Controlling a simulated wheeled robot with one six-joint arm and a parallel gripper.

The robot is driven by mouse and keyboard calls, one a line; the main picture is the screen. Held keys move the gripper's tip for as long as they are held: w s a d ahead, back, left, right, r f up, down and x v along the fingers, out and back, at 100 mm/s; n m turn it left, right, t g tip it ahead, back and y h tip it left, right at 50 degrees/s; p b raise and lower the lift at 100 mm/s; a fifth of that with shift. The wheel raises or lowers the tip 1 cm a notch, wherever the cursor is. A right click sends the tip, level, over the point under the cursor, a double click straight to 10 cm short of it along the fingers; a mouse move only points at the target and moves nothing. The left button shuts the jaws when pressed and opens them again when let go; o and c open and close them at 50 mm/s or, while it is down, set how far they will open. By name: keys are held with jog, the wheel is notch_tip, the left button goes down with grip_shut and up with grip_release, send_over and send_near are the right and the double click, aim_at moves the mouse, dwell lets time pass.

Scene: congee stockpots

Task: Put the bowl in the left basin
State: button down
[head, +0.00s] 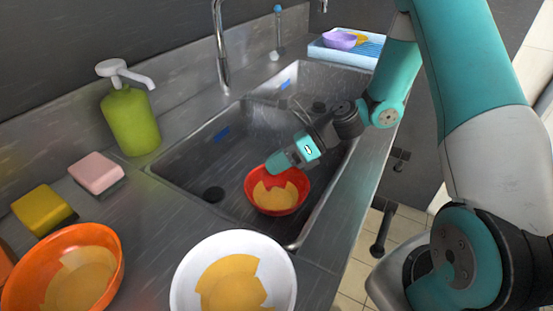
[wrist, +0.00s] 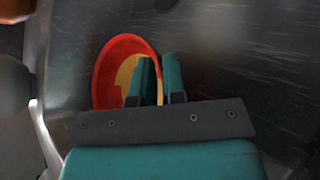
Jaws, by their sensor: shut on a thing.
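A red bowl (head: 277,208) with a yellow patch inside shows within the left basin (head: 190,165) of the sink, towards its front right corner. I cannot tell whether it touches the basin floor or hangs just above it. My gripper (head: 277,166) reaches in from the right and is shut on the bowl's far rim. In the wrist view the two fingers (wrist: 159,78) pinch the right edge of the red bowl (wrist: 107,72). The bowl looks roughly level in the head view.
A white bowl (head: 187,283) and an orange bowl (head: 108,240) stand on the counter in front. A pink sponge (head: 96,172), a yellow sponge (head: 40,208) and a green soap bottle (head: 131,120) are at left. A tap (head: 219,45) rises behind. A blue tray (head: 345,55) lies beyond.

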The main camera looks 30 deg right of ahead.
jog(key=c, duration=1.2)
grip_release()
jog(key=shift+r, duration=0.55)
jog(key=p+v, duration=0.1)
jog(key=v, duration=1.1)
jog(key=s+a+r+n+g+h, duration=0.2)
jog(key=s+a+r+n, duration=0.2)
jog(key=a+n, duration=0.4)
jog(key=s+a+r+n+g+h, duration=0.1)
jog(key=s+a+r+n+h, duration=0.3)
jog(key=n, duration=0.6)
jog(key=s+a+r+n+h, duration=0.1)
jog(key=s+a+r+n, duration=0.1)
jog(key=s+a+n, duration=0.3)
jog(key=shift+s+r+n+t+h, duration=0.35)
jog(key=shift+s+n, duration=2.05)
jog(key=shift+n, duration=3)
